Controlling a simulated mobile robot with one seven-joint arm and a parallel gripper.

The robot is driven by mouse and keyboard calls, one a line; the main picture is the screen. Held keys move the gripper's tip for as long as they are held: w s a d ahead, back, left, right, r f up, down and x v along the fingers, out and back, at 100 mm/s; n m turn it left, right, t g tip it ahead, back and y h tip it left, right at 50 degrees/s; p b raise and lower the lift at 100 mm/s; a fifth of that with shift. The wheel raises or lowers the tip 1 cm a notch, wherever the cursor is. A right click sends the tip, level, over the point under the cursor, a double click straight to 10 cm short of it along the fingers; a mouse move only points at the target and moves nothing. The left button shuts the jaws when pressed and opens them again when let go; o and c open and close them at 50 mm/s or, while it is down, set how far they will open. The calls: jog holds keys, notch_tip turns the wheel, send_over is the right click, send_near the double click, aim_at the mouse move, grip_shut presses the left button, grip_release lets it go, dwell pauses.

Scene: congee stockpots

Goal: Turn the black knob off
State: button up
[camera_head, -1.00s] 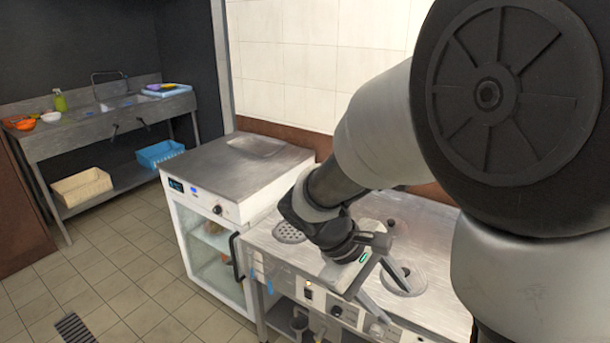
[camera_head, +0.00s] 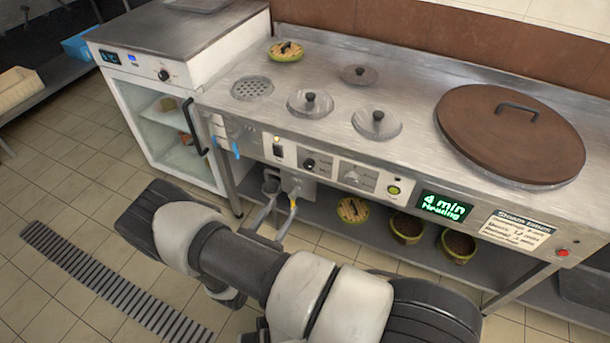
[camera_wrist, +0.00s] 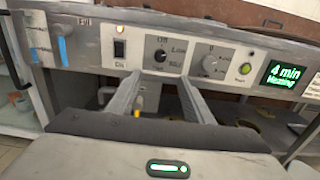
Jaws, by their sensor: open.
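My gripper (camera_head: 282,200) is in front of the panel, slightly below and left of the knob. In the wrist view its two fingers (camera_wrist: 159,78) are spread apart with nothing between them. I see no contact with the knob.
A grey knob (camera_head: 352,175), green button (camera_head: 394,190) and "4 min Heating" display (camera_head: 443,207) lie to the right. A big brown lid (camera_head: 505,135) covers the countertop's right. Another knob (camera_head: 164,75) is on the fridge cabinet.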

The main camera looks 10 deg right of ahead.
aim_at(308, 168)
jog(key=b+x, duration=0.2)
jog(key=x, duration=1.5)
jog(key=shift+c, duration=0.4)
jog(key=c, duration=1)
jog(key=shift+o, duration=0.2)
jog(key=shift+n, duration=0.3)
jog(key=shift+f+n+b, duration=0.1)
jog(key=shift+n+b, duration=0.25)
jog(key=shift+n, duration=0.65)
jog(key=n, duration=0.3)
jog(key=shift+n, duration=0.3)
jog(key=n, duration=0.5)
jog(key=shift+d+n, duration=0.1)
jog(key=shift+n, duration=0.2)
jog(key=shift+s, duration=0.1)
